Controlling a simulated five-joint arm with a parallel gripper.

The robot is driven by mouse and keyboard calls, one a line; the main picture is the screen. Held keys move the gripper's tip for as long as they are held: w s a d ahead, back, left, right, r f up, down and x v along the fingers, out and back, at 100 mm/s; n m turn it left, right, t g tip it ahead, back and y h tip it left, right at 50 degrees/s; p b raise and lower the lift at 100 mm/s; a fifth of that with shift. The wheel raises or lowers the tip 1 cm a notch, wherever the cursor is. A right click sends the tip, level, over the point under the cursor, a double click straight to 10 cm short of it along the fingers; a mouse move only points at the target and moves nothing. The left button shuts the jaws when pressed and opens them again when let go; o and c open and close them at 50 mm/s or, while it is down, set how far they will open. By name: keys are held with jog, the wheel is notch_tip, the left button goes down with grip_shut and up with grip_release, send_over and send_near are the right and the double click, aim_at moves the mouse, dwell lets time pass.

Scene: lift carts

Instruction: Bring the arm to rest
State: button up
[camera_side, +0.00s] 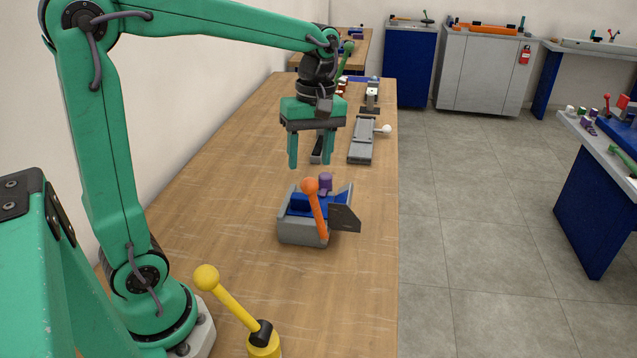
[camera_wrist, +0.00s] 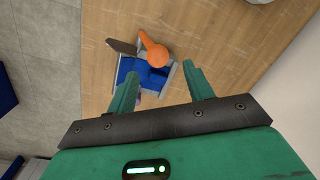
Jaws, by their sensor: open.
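My green arm reaches out over the wooden bench (camera_side: 220,200) from the left in the side view. My gripper (camera_side: 310,164) points down with its two fingers apart and nothing between them. It hangs above and a little behind a grey and blue lift cart (camera_side: 300,232). The cart has an orange-knobbed lever (camera_side: 312,195), a dark plate on its right side and a purple knob (camera_side: 325,181). In the wrist view, my gripper (camera_wrist: 164,80) shows both fingers spread, with the cart (camera_wrist: 130,68) and its orange knob (camera_wrist: 153,52) beyond them.
A yellow-knobbed lever (camera_side: 235,305) stands at the bench's near end. A grey device with a white knob (camera_side: 362,140) and other small items lie farther back. The bench's right edge drops to a tiled floor. Other workstations stand at the back and right.

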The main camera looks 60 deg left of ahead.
jog(key=shift+r, duration=0.15)
jog(key=shift+s, duration=0.1)
jog(key=shift+s+d+r+m+t, duration=0.2)
jog(key=shift+s+m+t, duration=0.15)
jog(key=shift+m, duration=0.25)
jog(key=s+d+m+t, duration=0.3)
jog(key=s+m+t, duration=0.3)
jog(key=s+m, duration=0.5)
jog(key=shift+f+m, duration=0.45)
jog(key=shift+m, duration=1.25)
